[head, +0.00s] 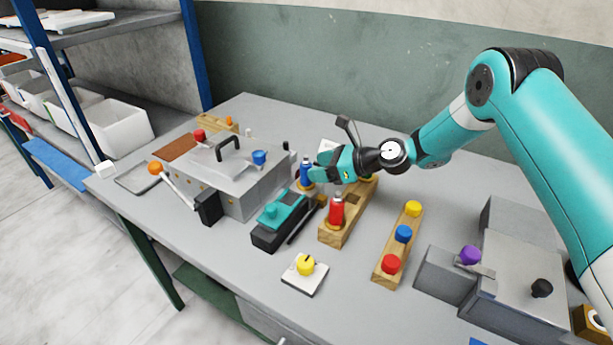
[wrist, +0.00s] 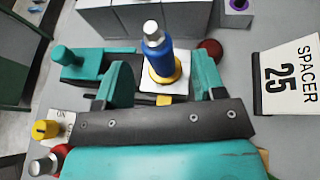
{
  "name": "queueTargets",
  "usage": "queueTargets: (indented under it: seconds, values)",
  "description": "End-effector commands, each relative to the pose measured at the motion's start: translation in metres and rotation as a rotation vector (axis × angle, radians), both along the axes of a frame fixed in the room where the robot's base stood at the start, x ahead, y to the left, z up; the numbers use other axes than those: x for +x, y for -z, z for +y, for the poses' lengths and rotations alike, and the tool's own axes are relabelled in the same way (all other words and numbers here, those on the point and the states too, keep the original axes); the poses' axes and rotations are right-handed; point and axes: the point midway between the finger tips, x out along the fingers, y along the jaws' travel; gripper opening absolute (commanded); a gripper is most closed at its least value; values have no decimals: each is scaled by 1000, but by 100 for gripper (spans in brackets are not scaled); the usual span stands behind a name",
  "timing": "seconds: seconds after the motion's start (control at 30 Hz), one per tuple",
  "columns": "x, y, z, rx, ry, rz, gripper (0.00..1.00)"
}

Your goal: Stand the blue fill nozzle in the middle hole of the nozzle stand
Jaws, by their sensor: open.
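The blue fill nozzle (head: 306,170) stands upright with a yellow collar, just left of my gripper (head: 322,174) in the head view. In the wrist view the blue nozzle (wrist: 158,58) shows between the two teal fingers of my gripper (wrist: 161,80), on a white square pad (wrist: 177,99). The fingers are apart, and I cannot tell whether either touches it. The wooden nozzle stand (head: 332,237) lies right of and below my gripper in the head view. A red nozzle (head: 336,211) stands at its near end. Its middle hole (head: 352,199) looks empty; my gripper partly covers the far end.
A grey press (head: 245,185) stands left of the nozzle. A teal-topped black device (head: 279,215) sits in front. A wooden strip (head: 382,277) with coloured knobs and a grey machine (head: 510,290) are at right. A spacer sign (wrist: 290,75) stands beside my gripper in the wrist view.

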Motion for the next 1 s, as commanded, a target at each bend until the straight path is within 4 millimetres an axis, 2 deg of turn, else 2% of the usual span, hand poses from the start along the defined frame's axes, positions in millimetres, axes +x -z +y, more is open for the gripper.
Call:
queueTargets:
  seconds: [0.1, 0.23, 0.53, 0.57, 0.83, 1.0]
  values:
    - [5, 4, 18, 0, -4, 2, 63]
    - [12, 13, 32, -1, -2, 0, 63]
    - [14, 17, 38, -1, 0, 0, 63]
    - [14, 17, 38, 0, 0, 0, 61]
    - [14, 17, 37, 0, 0, 0, 0]
    - [15, 16, 37, 1, 0, -1, 0]
